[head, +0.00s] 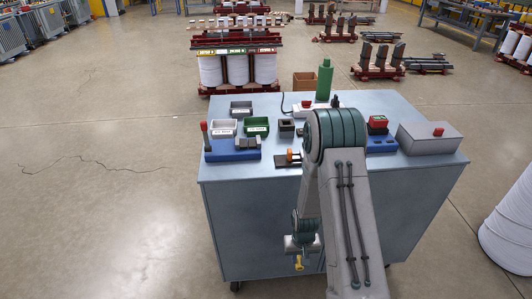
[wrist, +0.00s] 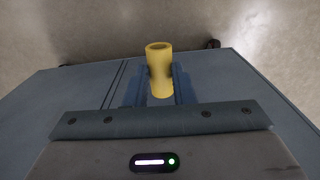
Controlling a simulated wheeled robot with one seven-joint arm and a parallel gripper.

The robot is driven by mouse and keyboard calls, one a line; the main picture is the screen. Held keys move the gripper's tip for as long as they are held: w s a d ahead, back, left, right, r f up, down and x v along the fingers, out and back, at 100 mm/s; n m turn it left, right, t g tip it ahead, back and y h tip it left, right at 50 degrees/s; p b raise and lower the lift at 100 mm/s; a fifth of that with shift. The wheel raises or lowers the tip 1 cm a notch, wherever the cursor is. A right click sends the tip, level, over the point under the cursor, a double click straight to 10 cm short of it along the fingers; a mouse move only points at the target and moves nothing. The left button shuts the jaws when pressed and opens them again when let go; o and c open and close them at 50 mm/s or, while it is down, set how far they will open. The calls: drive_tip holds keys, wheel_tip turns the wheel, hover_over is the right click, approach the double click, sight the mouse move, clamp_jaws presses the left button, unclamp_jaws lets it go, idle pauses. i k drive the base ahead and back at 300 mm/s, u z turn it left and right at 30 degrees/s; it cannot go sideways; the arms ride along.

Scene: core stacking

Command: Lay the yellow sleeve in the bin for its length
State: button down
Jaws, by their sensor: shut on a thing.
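The yellow sleeve (wrist: 160,69) is a short hollow tube. In the wrist view it sits between the two fingers of my gripper (wrist: 160,88), which is shut on it. Its open end points away from the wrist. In the head view the sleeve (head: 299,262) shows small below my wrist, in front of the near face of the workbench and below the top's level.
My arm hides part of the bench.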

sight(241, 111)
drive_tip(key=u, duration=1.75)
drive_tip(key=i, duration=3.35)
drive_tip(key=z, duration=2.25)
drive_tip(key=i, duration=2.35)
drive_tip(key=z, duration=0.05)
